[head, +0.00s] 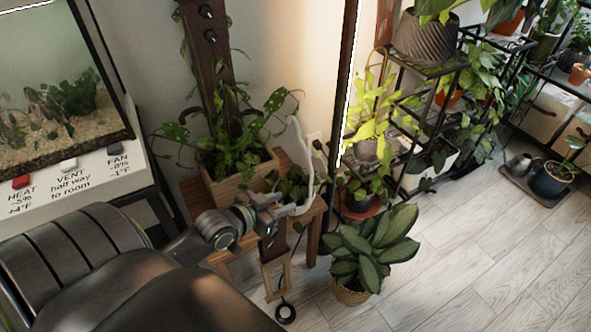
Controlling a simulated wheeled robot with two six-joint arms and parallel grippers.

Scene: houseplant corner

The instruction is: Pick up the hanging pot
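The hanging pot, a white pot (308,206) with a tall curved white hanger and a small leafy plant, is on the right end of the wooden plant bench (318,208). The plant and my gripper hide part of it. My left gripper (274,212) is just to the left of and in front of the pot, close to its side. Its fingers are small and dark here, so I cannot tell whether they touch the pot or how far apart they are. My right gripper is not in view.
A wooden planter box (243,183) with a leafy vine stands left of the pot. A dark post (347,80) rises close on the right. A basket plant (352,292) stands on the floor. A glass tank (60,90) is at left.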

